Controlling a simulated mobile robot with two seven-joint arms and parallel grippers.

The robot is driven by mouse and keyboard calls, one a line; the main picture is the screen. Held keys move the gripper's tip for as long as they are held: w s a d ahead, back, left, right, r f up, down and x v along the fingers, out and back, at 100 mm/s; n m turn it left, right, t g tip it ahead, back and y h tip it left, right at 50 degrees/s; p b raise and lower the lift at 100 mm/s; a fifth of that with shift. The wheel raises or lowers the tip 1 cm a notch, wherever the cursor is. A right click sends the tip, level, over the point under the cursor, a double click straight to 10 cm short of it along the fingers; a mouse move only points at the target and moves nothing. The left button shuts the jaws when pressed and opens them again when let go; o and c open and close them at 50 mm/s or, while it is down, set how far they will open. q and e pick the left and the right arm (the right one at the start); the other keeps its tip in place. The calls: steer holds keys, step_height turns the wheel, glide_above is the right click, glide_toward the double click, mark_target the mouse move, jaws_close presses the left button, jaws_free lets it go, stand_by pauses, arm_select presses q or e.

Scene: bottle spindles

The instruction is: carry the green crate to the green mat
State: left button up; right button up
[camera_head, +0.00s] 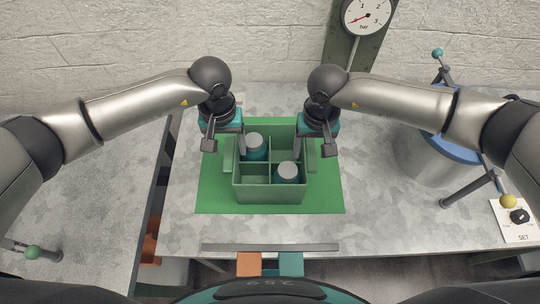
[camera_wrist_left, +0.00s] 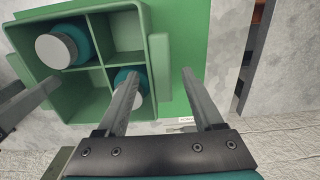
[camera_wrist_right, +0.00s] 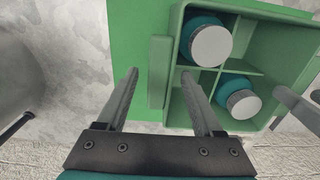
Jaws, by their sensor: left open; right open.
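The green crate (camera_head: 269,193) sits on the green mat (camera_head: 327,200), with mat showing around its sides. It has four compartments and a raised handle on each side. Two teal bottles with grey caps stand in it, one back left (camera_head: 255,147) and one front right (camera_head: 287,173). My left gripper (camera_head: 233,146) is open at the left handle, its fingers on either side of the handle line (camera_wrist_left: 160,75). My right gripper (camera_head: 307,146) is open at the right handle (camera_wrist_right: 158,72), likewise. I cannot tell whether any finger touches the crate.
A grey metal drum (camera_head: 425,155) with a blue rim stands on the right of the table. A dark gap separates a second table (camera_head: 95,200) at left. A grey bar (camera_head: 270,247) lies along the front edge.

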steer(key=shift+r, duration=0.3)
arm_select(q)
step_height(320, 180, up, 9)
steer(key=shift+f, duration=0.2)
arm_select(e)
step_height(320, 180, up, 12)
steer(key=shift+f, duration=0.25)
